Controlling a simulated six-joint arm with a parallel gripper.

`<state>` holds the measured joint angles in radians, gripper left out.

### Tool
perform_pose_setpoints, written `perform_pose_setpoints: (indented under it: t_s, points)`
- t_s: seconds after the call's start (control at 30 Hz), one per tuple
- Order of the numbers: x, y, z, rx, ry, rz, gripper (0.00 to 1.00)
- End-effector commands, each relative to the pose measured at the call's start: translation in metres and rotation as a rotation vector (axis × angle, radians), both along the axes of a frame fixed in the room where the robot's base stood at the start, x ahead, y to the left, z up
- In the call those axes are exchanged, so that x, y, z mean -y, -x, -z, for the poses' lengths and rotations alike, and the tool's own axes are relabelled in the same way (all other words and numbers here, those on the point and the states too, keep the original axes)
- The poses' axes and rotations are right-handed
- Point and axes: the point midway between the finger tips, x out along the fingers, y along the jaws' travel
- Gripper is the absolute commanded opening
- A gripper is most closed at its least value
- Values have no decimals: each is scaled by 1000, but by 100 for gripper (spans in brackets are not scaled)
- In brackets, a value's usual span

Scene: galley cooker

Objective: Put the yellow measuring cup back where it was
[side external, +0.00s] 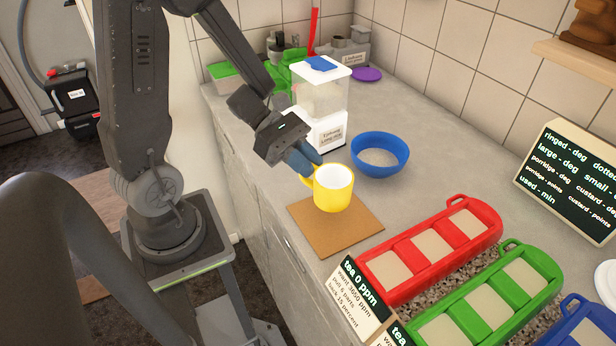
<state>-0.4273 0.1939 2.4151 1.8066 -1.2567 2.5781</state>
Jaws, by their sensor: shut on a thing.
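The yellow measuring cup (333,190) is upright over the brown square mat (358,222) near the counter's front edge. Its inside looks white. My gripper (309,168) reaches in from the upper left and is shut on the cup at its left side, by the handle. The blue fingertips hide part of the handle. I cannot tell whether the cup's base touches the mat or is slightly above it.
A blue bowl (380,155) stands behind the cup to the right. A white dispenser (321,100) stands behind my gripper. Red (433,250) and green (490,300) three-part trays and a tea sign (358,292) lie at the front right.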

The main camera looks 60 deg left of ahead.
Motion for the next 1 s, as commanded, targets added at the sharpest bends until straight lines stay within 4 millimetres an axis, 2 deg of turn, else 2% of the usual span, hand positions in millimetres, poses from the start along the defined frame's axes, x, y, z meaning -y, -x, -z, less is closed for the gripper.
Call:
perform_pose_setpoints:
  t_s: [0.37,0.77,0.8,1.0]
  points:
    - [1,-1,38,-4,2,-2,0]
    - [1,-1,42,-2,0,-2,0]
    - [1,-1,43,-1,-1,-1,18]
    - [1,-1,42,-1,-1,-1,37]
